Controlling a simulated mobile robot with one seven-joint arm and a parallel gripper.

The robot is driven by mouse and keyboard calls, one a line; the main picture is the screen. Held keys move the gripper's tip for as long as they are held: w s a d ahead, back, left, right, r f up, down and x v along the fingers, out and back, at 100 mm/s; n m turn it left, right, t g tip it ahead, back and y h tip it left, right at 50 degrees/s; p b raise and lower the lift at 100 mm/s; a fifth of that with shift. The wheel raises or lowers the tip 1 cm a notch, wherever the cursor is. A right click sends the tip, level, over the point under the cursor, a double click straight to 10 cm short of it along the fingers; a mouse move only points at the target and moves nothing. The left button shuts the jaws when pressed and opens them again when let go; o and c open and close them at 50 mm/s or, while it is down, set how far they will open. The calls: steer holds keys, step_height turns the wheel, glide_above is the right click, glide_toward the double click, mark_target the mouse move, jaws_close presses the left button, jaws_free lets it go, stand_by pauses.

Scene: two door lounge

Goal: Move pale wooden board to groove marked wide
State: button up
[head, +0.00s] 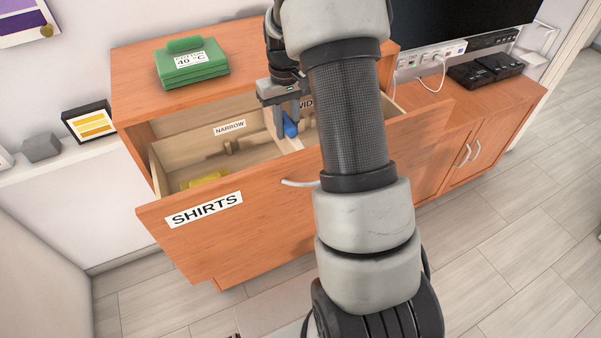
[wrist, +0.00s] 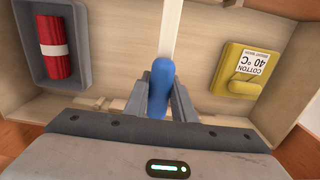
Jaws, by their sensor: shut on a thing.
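The pale wooden board (head: 291,144) stands across the inside of the open drawer, between the sign reading NARROW (head: 230,128) and the partly hidden WIDE sign (head: 306,104). In the wrist view the board (wrist: 171,30) is a pale strip running away from its blue grip (wrist: 161,88). My gripper (head: 291,126) is shut on this blue grip. A wooden groove piece (head: 232,146) sits below the NARROW sign. Another (head: 309,122) is near the WIDE sign, partly behind my arm. I cannot tell whether the board touches the drawer floor.
The drawer front (head: 245,235) is labelled SHIRTS. A yellow tagged block (wrist: 240,72) lies in one part of the drawer. A grey tray (wrist: 83,75) with a red bundle (wrist: 57,48) lies in the other. A green case (head: 192,66) rests on the cabinet top.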

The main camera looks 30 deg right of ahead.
steer(key=d, duration=1.4)
stand_by(0.5)
stand_by(0.4)
steer(key=shift+f, duration=0.2)
step_height(320, 180, down, 7)
steer(key=b, duration=0.4)
steer(key=shift+r, duration=0.2)
stand_by(3.3)
steer(key=o, duration=1.1)
steer(key=shift+c, duration=0.2)
step_height(320, 180, up, 17)
steer(key=shift+r, duration=0.2)
